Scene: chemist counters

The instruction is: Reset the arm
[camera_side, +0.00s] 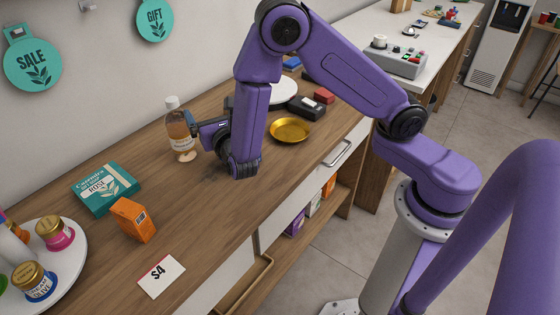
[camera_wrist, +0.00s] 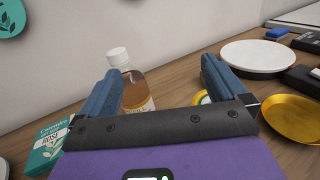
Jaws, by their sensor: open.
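My arm reaches over the wooden counter (camera_side: 200,205), and my gripper (camera_side: 202,122) is beside a white-capped bottle of amber liquid (camera_side: 180,132). In the wrist view my gripper (camera_wrist: 165,85) has its two blue fingers wide apart with nothing clasped between them. The bottle (camera_wrist: 134,88) shows upright just beyond the left finger, which hides part of its side. Whether a finger touches the bottle I cannot tell.
A teal box (camera_side: 105,187), an orange box (camera_side: 132,219) and a price card (camera_side: 161,276) lie toward the front left. A round tray with jars (camera_side: 75,245) is at far left. A gold dish (camera_side: 290,130), black device (camera_side: 306,108) and white round plate (camera_wrist: 257,57) are right of my gripper.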

